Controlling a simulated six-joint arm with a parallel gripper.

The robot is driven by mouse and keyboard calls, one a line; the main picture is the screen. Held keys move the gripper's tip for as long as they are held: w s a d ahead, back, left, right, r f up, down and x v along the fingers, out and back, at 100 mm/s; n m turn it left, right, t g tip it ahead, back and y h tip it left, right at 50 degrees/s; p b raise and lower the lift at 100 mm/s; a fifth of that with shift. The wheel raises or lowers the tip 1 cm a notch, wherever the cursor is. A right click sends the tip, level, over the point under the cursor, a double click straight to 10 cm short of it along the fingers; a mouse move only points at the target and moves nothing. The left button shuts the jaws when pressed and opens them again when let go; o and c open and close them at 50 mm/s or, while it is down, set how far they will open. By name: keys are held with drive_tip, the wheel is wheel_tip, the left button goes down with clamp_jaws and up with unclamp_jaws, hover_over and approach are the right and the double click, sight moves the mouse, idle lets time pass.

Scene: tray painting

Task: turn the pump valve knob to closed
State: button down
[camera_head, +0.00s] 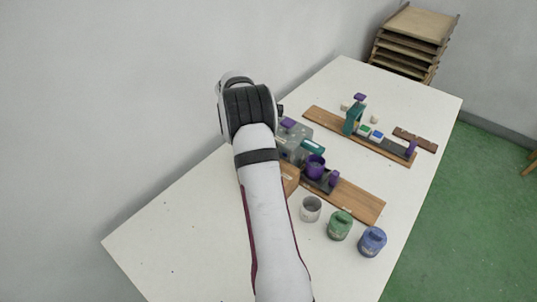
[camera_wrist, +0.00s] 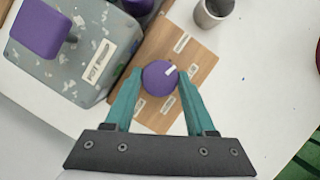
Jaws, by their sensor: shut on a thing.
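The purple round knob (camera_wrist: 158,79) sits on a wooden board (camera_wrist: 205,62) in the wrist view. A short white mark on its top points to the upper right, roughly towards a small white label (camera_wrist: 192,70) on the board. Other small labels lie around the knob; their words are too small to read. My gripper (camera_wrist: 159,75) has its two teal fingers on either side of the knob, shut on it. In the head view my arm hides the gripper and the knob; only part of the board (camera_head: 290,178) shows.
A speckled grey box (camera_wrist: 60,50) with a purple block (camera_wrist: 42,28) on top stands close left of the knob. A grey cup (camera_wrist: 212,12) stands beyond the board. Green (camera_head: 340,224) and blue (camera_head: 372,241) jars stand near the table's right edge. The table's front left is clear.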

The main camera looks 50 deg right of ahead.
drive_tip(key=shift+a+n+t+h, duration=0.1)
drive_tip(key=shift+n+t+h, duration=0.25)
drive_tip(key=shift+n, duration=1.15)
drive_tip(key=shift+c, duration=1.2)
unclamp_jaws()
drive_tip(key=shift+r+h, duration=0.1)
drive_tip(key=shift+h, duration=0.15)
drive_tip(key=v, duration=1.5)
drive_tip(key=shift+r, duration=0.3)
drive_tip(key=shift+w, duration=0.1)
